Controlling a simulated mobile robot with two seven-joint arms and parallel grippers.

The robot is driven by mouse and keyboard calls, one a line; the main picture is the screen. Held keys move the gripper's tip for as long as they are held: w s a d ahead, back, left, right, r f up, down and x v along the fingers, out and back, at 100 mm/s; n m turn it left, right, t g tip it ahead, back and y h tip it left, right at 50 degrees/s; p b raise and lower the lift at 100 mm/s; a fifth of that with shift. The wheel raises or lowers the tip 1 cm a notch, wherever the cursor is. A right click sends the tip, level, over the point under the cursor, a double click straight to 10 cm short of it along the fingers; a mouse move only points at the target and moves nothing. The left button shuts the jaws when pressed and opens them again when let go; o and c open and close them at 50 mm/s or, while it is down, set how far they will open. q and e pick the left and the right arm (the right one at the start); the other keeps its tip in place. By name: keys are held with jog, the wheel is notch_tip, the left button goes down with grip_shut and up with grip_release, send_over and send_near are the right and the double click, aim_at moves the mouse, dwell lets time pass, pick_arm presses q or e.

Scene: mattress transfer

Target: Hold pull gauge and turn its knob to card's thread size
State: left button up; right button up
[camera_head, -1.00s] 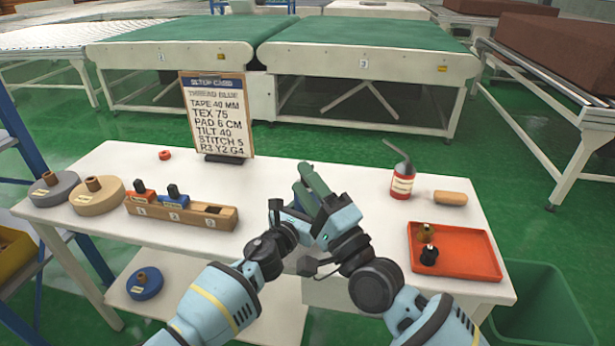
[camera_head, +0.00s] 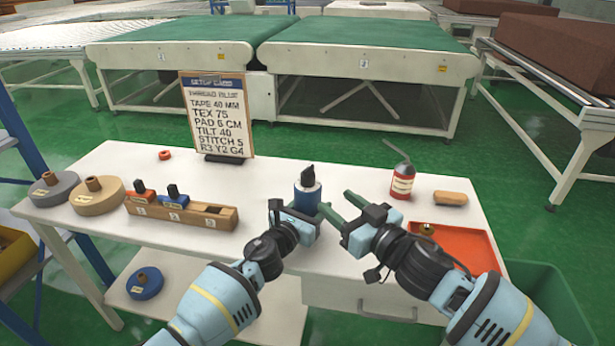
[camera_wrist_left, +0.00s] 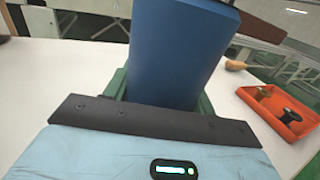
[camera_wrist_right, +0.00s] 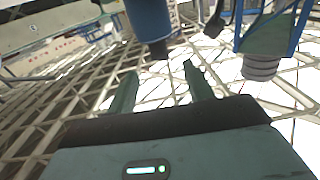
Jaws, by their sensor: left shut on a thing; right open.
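The pull gauge (camera_head: 307,197) is a blue cylinder with a dark pointed knob (camera_head: 308,177) on top, upright above the white table. My left gripper (camera_head: 302,213) is shut on its lower body. The blue body (camera_wrist_left: 180,55) also fills the middle of the left wrist view between green fingers. My right gripper (camera_head: 338,207) is open and empty, just right of the gauge and apart from the knob. The right wrist view shows the gauge (camera_wrist_right: 148,18) beyond the fingers. Knob markings are not legible.
A wooden block (camera_head: 182,213) with red and blue pieces stands left. A red canister (camera_head: 402,182), a tan-handled object (camera_head: 450,198) and an orange tray (camera_head: 480,250) are at the right. The table's middle back is clear.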

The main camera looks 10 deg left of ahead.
aim_at(312, 181)
jog(key=shift+w+d, duration=0.1)
jog(key=shift+d, duration=0.05)
jog(key=shift+x, duration=6)
jog(key=shift+c, duration=0.4)
